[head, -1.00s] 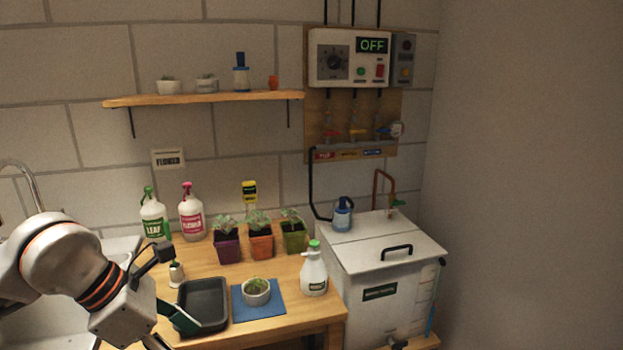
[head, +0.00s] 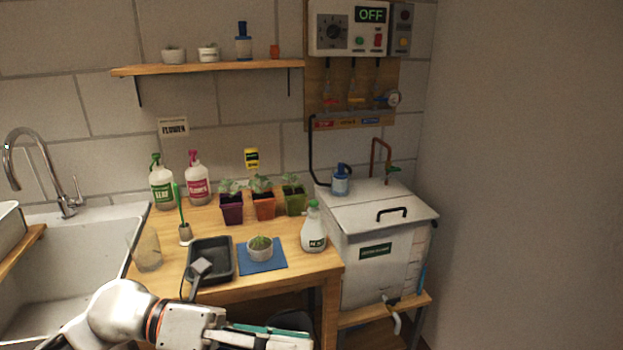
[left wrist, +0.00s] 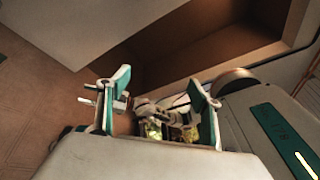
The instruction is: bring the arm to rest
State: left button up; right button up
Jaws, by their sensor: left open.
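My left arm comes in low at the left of the head view. My left gripper (head: 275,338) is at the bottom edge, in front of and below the table's front edge, pointing right. In the left wrist view the two green-tipped fingers (left wrist: 160,95) are spread apart. No object is clearly held between them; small pale and yellow-green shapes show behind them, too unclear to name. My right gripper is in neither view.
The wooden table (head: 280,277) holds a black tray (head: 232,262), a potted plant (head: 260,248) on a blue mat (head: 279,264), a white spray bottle (head: 313,230) and several seedling pots. A sink (head: 85,260) is left, a white tank (head: 375,235) right.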

pick_arm(q)
jog(key=w+a+f+n+t+y, duration=0.2)
jog(key=w+a+f+n+t, duration=0.25)
jog(key=n+t, duration=0.7)
jog(key=w+a+f+n+t+y, duration=0.2)
jog(key=w+a+f+n+t, duration=0.35)
jog(key=n, duration=1.05)
jog(key=s+a+f+n+y, duration=0.2)
jog(key=f+n+y, duration=0.2)
jog(key=f, duration=0.4)
jog(key=s+a+f+n+y, duration=0.1)
jog(key=a+f+n+y, duration=0.25)
jog(key=f, duration=0.45)
jog(key=s+a+f+n+g+y, duration=0.2)
jog(key=s+f+n+g, duration=0.3)
jog(key=s+f, duration=0.6)
notch_tip(320, 180, down, 3)
jog(key=shift+r, duration=0.1)
jog(key=shift+y, duration=0.25)
